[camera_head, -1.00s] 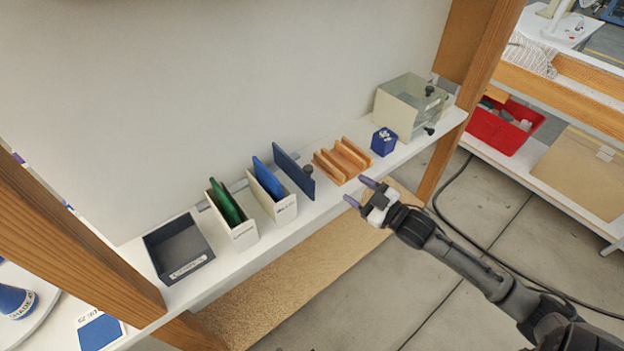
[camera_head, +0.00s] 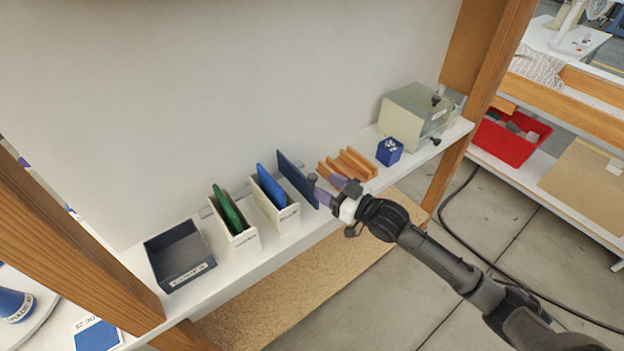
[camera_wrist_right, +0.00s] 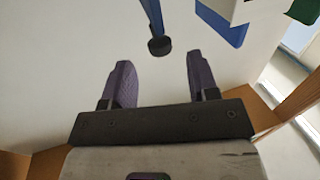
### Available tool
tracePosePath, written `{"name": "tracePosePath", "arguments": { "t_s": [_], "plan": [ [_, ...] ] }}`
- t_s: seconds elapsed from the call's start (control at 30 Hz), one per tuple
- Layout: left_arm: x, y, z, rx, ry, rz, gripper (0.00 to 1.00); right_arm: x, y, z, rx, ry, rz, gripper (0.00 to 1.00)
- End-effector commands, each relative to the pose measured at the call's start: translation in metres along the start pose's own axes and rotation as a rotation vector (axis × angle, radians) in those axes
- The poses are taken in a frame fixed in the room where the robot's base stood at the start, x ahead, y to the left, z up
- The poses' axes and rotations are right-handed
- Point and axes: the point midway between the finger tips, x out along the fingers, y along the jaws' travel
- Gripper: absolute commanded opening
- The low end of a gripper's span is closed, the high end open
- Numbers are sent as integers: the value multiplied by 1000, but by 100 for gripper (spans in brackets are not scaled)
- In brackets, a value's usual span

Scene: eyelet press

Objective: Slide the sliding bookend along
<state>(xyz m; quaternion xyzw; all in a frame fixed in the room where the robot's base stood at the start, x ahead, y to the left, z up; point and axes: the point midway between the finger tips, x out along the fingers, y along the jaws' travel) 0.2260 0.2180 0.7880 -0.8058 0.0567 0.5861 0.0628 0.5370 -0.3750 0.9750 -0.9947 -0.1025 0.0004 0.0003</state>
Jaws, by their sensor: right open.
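The sliding bookend (camera_head: 297,180) is a dark blue upright plate on the white shelf, right of the file holders. Its dark round knob (camera_head: 312,179) faces my right gripper (camera_head: 328,190). In the right wrist view the knob (camera_wrist_right: 160,46) sits just beyond and between the two purple fingertips of my right gripper (camera_wrist_right: 158,75), with the blue plate's edge (camera_wrist_right: 151,14) behind it. The right gripper is open and empty, and its fingers appear apart from the knob. My left gripper is not in view.
Two white file holders (camera_head: 288,220) with a blue and a green folder stand left of the bookend. A dark tray (camera_head: 178,255) is farther left. A wooden rack (camera_head: 352,166), a blue box (camera_head: 390,152) and a clear-fronted box (camera_head: 412,115) stand to the right.

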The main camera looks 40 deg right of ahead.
Motion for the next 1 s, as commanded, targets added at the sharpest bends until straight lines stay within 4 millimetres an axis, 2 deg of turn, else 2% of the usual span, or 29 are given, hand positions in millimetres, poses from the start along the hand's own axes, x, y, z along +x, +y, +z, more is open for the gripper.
{"name": "tracePosePath", "arguments": {
  "t_s": [0.2, 0.4, 0.9, 1.0],
  "plan": [
    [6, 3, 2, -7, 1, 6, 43, 31, 0, 0, -1, 3, 0, 54],
    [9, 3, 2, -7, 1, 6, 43, 48, 0, 0, 0, 1, 0, 54],
    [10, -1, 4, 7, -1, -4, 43, 56, 0, 0, -1, 1, 0, 54],
    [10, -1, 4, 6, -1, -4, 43, 56, 0, 0, -1, 1, 0, 46]
  ]
}}
